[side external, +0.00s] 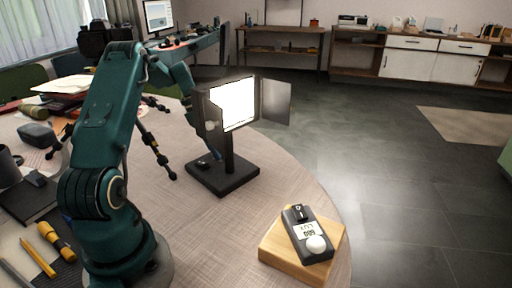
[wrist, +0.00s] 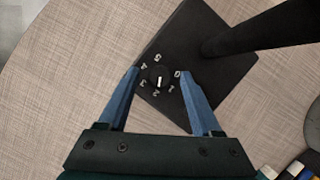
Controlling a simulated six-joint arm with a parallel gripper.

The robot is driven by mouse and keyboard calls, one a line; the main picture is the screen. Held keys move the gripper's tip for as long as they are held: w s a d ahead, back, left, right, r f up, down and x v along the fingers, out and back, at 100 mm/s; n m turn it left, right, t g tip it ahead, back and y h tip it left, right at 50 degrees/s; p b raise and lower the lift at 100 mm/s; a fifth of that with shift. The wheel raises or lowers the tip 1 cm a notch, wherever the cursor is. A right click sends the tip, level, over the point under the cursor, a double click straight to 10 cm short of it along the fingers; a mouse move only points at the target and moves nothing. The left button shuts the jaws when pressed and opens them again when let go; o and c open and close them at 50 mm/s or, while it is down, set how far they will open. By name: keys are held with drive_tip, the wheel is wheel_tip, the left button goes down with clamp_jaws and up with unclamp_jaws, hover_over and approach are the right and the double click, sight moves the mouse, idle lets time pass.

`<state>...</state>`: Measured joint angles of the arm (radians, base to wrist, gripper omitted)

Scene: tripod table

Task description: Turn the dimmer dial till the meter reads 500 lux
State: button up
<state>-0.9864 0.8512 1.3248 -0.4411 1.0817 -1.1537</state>
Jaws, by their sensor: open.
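The dimmer dial (wrist: 158,77) is a small black knob with a white pointer line, ringed by numbers 0 to 5, on the black lamp base (wrist: 185,45). My gripper (wrist: 159,73) is open, its blue fingers on either side of the dial; I cannot tell whether they touch it. In the side view the lamp panel (side external: 236,103) glows white above its base (side external: 238,181). The light meter (side external: 308,236) lies on a wooden block, with a white dome. Its display (side external: 308,230) appears upside down and seems to read 680 LUX, though the digits are small.
The wooden block (side external: 278,245) stands near the table's right edge. The lamp has side flaps (side external: 276,101) and a post (wrist: 228,40) beside my gripper. Yellow tools (side external: 38,257) and a dark case (side external: 36,134) lie at left. The table between lamp and block is clear.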

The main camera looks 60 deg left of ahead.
drive_tip(key=shift+s+a+r, duration=0.1)
drive_tip(key=shift+r, duration=0.15)
drive_tip(key=v, duration=0.5)
drive_tip(key=shift+w, duration=0.35)
drive_tip(key=w+d+r+m+t+y, duration=0.2)
drive_tip(key=w+r+m+t+y, duration=0.35)
drive_tip(key=w+r, duration=0.65)
drive_tip(key=shift+s+d+r+m+t+y, duration=0.15)
drive_tip(key=shift+s+d+r+m+t, duration=0.25)
drive_tip(key=shift+s+d+r+m, duration=0.85)
drive_tip(key=shift+s+d+r+m+t+y, duration=0.3)
drive_tip(key=shift+d+r+m, duration=0.35)
drive_tip(key=shift+d+r, duration=1.25)
drive_tip(key=shift+s+d+r+m+t, duration=0.55)
drive_tip(key=shift+d+r+m, duration=0.35)
drive_tip(key=shift+r, duration=1.45)
drive_tip(key=shift+s+a, duration=0.1)
drive_tip(key=shift+a, duration=0.05)
